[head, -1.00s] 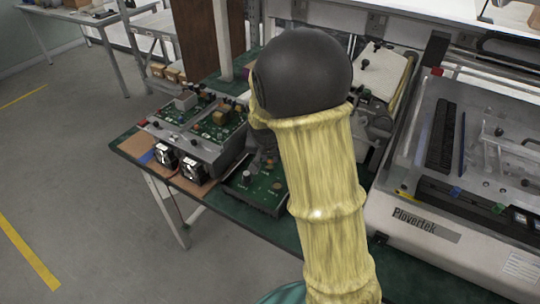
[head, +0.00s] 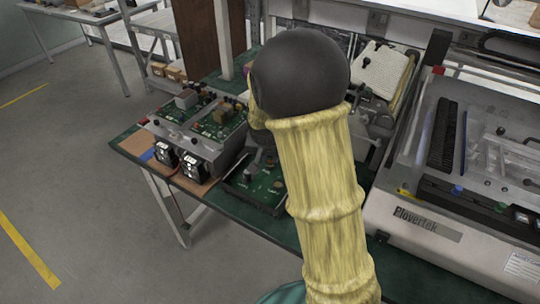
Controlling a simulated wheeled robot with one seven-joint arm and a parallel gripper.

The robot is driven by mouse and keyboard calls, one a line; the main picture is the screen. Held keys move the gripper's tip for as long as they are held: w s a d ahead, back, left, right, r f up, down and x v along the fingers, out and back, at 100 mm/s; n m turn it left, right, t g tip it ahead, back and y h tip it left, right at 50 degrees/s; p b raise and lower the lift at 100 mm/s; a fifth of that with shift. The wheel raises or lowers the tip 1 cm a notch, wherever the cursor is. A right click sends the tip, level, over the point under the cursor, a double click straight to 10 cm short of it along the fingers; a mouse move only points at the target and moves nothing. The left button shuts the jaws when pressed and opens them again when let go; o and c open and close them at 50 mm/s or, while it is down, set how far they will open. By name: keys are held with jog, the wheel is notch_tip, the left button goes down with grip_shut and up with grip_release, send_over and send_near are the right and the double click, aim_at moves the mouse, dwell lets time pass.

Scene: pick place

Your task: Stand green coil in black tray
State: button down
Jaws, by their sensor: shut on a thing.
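A black tray (head: 243,191) with a low dark rim lies on the green bench, left of my arm. A green circuit board with small parts shows inside it, and my yellow-sleeved arm covers its right side. I cannot make out the green coil in this view. My gripper cannot be made out either; the arm, with its dark round joint, hides the area behind it. A grey shape at the tray's far edge, beside the arm, is too unclear to name.
A grey fixture (head: 196,138) with green boards and two fans stands left of the tray. A large machine (head: 427,222) marked Plovertek fills the right. A post (head: 221,40) rises behind. The green bench front (head: 272,230) is partly bare.

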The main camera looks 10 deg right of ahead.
jog(key=shift+f, duration=0.35)
dwell(0.3)
jog(key=c, duration=1.3)
grip_release()
jog(key=c, duration=0.3)
jog(key=shift+r+p, duration=2.65)
jog(key=shift+r, duration=0.9)
